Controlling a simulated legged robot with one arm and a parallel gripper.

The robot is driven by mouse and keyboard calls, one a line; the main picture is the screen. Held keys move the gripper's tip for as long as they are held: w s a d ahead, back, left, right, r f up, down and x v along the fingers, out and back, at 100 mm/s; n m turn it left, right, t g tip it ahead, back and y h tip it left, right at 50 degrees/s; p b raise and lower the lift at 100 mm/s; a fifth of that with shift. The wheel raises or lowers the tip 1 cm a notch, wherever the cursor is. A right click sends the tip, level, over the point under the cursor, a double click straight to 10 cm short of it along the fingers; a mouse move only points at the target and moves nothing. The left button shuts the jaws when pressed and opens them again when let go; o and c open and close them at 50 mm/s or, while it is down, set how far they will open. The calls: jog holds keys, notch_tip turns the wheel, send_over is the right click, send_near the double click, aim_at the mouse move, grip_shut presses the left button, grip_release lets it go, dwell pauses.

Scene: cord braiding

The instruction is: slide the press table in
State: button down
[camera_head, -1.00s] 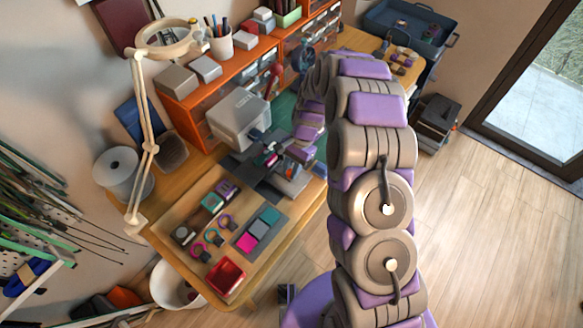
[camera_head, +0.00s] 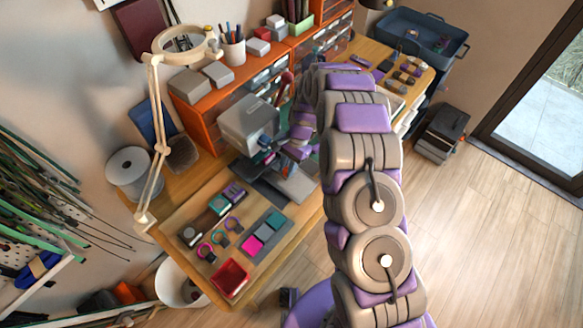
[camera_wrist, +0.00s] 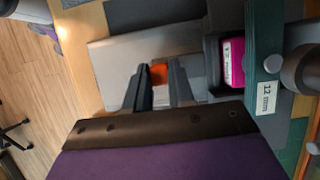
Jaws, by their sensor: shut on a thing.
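The grey press (camera_head: 248,122) stands on the desk at the foot of the orange shelf. A flat silver plate (camera_head: 294,184), which looks like the press table, lies in front of it; it also shows in the wrist view (camera_wrist: 108,62). My gripper (camera_wrist: 160,80) is over this plate, its dark fingers closed around a small orange piece (camera_wrist: 158,73). I cannot tell how that piece joins the plate. A magenta block (camera_wrist: 233,62) in a dark holder and a green block (camera_wrist: 262,35) labelled 12 mm sit to the right. In the head view my arm hides part of the press area.
A lamp (camera_head: 160,150) and a white spool (camera_head: 130,172) stand at the left. The floor at right (camera_head: 480,230) is clear.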

jog(key=shift+w, duration=0.15)
jog(key=c, duration=1.3)
grip_release()
jog(key=shift+c, duration=0.2)
jog(key=o, duration=0.4)
jog(key=shift+a, duration=0.2)
jog(key=p+v, duration=0.3)
jog(key=v, duration=1.4)
jog(key=shift+r, duration=0.15)
